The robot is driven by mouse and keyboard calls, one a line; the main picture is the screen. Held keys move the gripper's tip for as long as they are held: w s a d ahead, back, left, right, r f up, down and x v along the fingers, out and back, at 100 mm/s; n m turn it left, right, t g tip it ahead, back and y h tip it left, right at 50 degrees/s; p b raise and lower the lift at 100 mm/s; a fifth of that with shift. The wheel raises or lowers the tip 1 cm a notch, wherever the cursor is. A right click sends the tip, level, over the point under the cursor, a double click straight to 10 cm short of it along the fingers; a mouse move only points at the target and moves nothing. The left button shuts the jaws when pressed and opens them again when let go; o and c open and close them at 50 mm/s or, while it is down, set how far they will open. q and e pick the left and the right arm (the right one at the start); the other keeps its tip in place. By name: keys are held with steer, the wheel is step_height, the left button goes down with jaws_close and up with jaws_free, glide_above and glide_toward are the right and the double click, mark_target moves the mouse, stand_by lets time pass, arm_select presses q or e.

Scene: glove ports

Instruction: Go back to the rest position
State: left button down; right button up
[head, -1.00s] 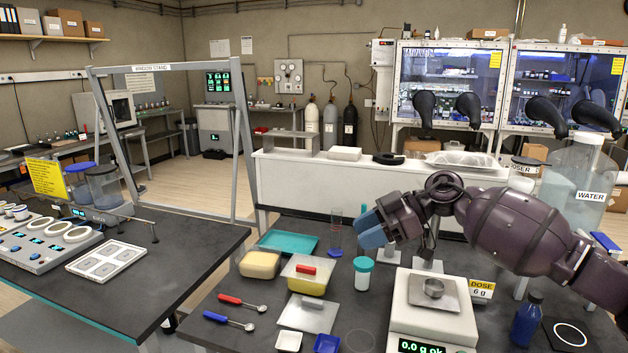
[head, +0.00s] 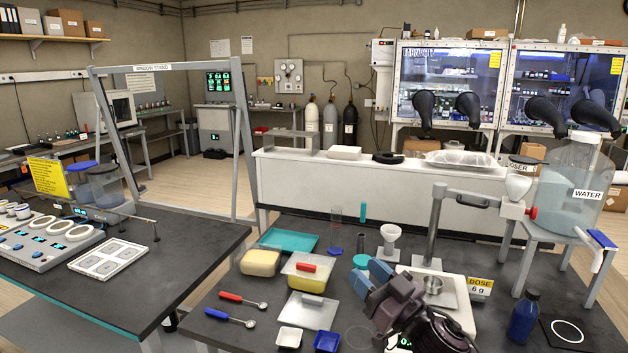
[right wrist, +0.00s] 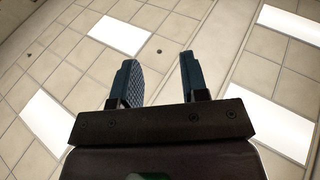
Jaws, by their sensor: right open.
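My right gripper (head: 370,278) is at the front of the table, pointing up and away. Its blue fingers stand apart with nothing between them; they also show open in the right wrist view (right wrist: 154,82). In the head view it is in front of the left side of the scale (head: 462,312) and hides much of it, including most of the display. A small metal cup (head: 433,285) sits on the scale. A teal-lidded jar (head: 361,261) is just behind the fingers and partly hidden. My left gripper is not in view.
A doser stand (head: 435,225) rises behind the scale, near a white funnel (head: 391,234) and the water tank (head: 572,190). A blue bottle (head: 525,318) stands at right. Two spoons (head: 237,320) and small trays (head: 327,341) lie left of the gripper. The right wrist view shows tiles and bright panels.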

steer(key=s+d+f+m+g+h, duration=0.3)
steer(key=s+d+f+m+h, duration=0.6)
steer(key=s+d+f+h, duration=0.45)
steer(key=s+d+f+g, duration=0.2)
steer(key=s+f+g, duration=0.25)
steer(key=s, duration=0.65)
steer(key=s+d+f+g, duration=0.25)
steer(key=s+g, duration=0.35)
steer(key=s, duration=0.4)
arm_select(q)
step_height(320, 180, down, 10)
steer(key=b, duration=1)
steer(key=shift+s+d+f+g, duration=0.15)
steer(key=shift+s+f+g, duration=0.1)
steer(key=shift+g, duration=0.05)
arm_select(e)
steer(key=w+f+t, duration=0.3)
steer(key=f+t, duration=0.1)
steer(key=f, duration=0.7)
steer(key=w+f+n+t, duration=0.1)
steer(key=w+f+t, duration=0.2)
steer(key=f, duration=0.7)
steer(key=shift+w+a+f+t, duration=0.35)
steer(key=shift+t, duration=0.1)
